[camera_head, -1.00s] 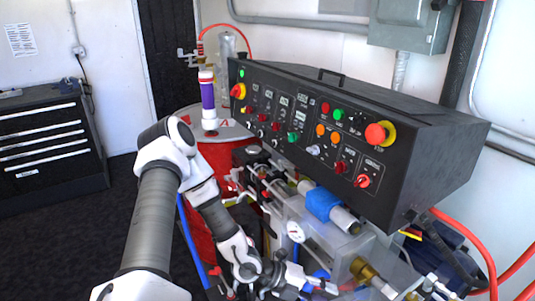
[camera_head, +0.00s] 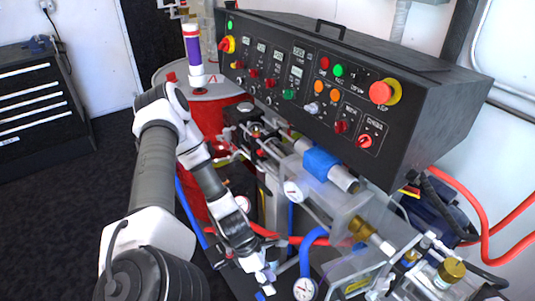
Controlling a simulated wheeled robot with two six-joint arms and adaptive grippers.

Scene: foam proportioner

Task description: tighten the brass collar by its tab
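A brass fitting (camera_head: 360,229) sits on the pipework below the console, right of centre. A second brass piece, a round cap (camera_head: 453,270), shows at the lower right. I cannot tell which one is the collar, and no tab can be made out. My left gripper (camera_head: 264,286) points down at the bottom of the view, left of both brass pieces and apart from them. Its fingers are small and partly cut off by the view, so their opening is unclear. My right gripper is not in view.
A black control console (camera_head: 330,85) overhangs the pipes. A red drum (camera_head: 205,115) stands behind. Dark floor at left is free.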

